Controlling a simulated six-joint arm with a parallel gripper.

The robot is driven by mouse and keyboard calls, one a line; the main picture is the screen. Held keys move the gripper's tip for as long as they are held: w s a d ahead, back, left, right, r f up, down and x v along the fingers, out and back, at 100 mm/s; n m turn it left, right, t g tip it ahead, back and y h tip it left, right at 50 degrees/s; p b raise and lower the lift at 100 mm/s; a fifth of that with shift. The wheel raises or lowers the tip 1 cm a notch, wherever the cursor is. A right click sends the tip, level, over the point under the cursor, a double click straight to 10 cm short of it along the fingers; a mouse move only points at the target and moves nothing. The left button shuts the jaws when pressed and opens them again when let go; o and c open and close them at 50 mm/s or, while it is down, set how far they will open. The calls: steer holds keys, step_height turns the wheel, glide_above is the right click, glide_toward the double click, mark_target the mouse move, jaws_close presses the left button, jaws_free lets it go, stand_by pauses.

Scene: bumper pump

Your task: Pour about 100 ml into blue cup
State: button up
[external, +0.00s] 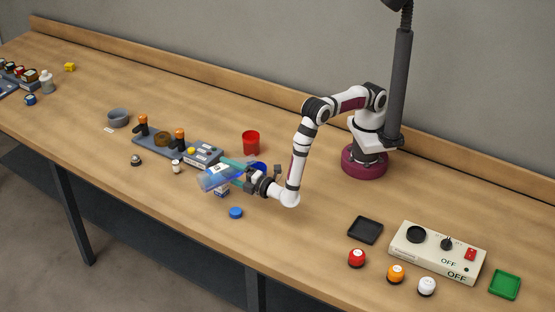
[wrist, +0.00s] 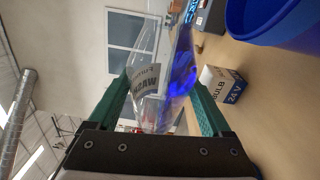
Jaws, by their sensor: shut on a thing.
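My gripper (external: 238,172) is shut on a clear bottle (external: 213,179), which is tipped far over above the table. In the wrist view the bottle (wrist: 163,85) sits between my green fingers (wrist: 160,100). It has a label reading "WASH", and blue liquid lies along its right side. The blue cup (external: 260,166) stands beside my gripper, partly hidden by it. Its rim and wall fill the top right of the wrist view (wrist: 275,22). I see no clear stream, and the cup's inside is hidden.
A bulb box (external: 222,191) stands just below the bottle; it also shows in the wrist view (wrist: 222,84). A blue disc (external: 236,212) lies nearby. A red cup (external: 251,142) is behind. A grey fixture (external: 203,152) is left. A control box (external: 438,252) is far right.

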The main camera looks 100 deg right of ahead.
steer(key=shift+f+m, duration=0.25)
steer(key=shift+m, duration=0.05)
stand_by(0.4)
steer(key=shift+w+r, duration=0.15)
stand_by(0.7)
steer(key=shift+r+m+t+h, duration=0.3)
steer(key=shift+r+m, duration=0.15)
steer(key=shift+m, duration=0.25)
stand_by(1.3)
steer(key=shift+w+a+n+y, duration=0.15)
steer(key=shift+n+y, duration=0.35)
steer(key=shift+n, duration=0.7)
steer(key=shift+w+f+n+g, duration=0.15)
steer(key=shift+n+g, duration=0.35)
steer(key=shift+n, duration=0.2)
steer(key=shift+w+f+n, duration=0.15)
steer(key=shift+f+n, duration=0.15)
steer(key=shift+r+n+g+y, duration=0.15)
steer(key=shift+n+g+y, duration=0.15)
